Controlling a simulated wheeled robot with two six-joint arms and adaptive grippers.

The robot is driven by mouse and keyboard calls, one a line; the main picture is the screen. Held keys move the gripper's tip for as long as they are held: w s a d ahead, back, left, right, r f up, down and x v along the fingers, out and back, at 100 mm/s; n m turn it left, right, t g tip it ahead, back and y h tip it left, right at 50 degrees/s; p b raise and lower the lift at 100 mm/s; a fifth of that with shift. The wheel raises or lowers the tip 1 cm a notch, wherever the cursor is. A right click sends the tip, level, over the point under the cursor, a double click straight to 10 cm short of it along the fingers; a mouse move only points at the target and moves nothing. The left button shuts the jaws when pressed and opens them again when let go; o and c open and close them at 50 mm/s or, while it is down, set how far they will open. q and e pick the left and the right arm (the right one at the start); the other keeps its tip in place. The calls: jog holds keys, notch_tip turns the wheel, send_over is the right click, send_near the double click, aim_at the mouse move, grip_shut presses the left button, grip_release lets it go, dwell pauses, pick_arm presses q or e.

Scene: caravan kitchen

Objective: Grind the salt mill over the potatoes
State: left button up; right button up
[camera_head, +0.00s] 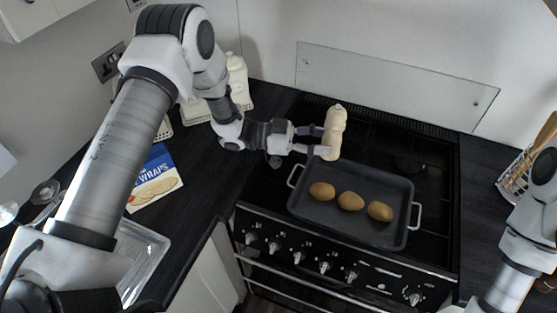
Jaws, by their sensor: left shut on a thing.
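The cream salt mill (334,131) is upright in my left gripper (318,141), whose fingers are shut on it. It is above the far left part of the dark roasting tray (386,178); the exact height cannot be told. Three brown potatoes lie in a row in the tray: the left one (321,191), the middle one (350,201) and the right one (380,211). The tray sits on the black stove and has pale handles. My right arm shows at the right edge, but its gripper is out of view.
The stove front has several knobs (324,267). A glass splashback (395,84) stands behind. A cream bottle (237,78) stands behind my left arm. A utensil holder (515,180) is at right.

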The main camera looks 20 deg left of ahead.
pick_arm(q)
jog(key=d+m+g+b, duration=0.2)
jog(key=d+g, duration=0.1)
jog(key=d, duration=0.6)
notch_tip(320, 180, down, 7)
jog(key=b, duration=0.3)
jog(key=shift+a+r+h, duration=0.15)
jog(key=shift+r+h, duration=0.05)
jog(key=shift+h, duration=0.1)
pick_arm(e)
notch_tip(320, 180, down, 6)
jog(key=shift+f, duration=0.25)
pick_arm(q)
jog(key=shift+s, duration=0.2)
pick_arm(e)
jog(key=shift+s, duration=0.15)
jog(key=shift+o, duration=0.4)
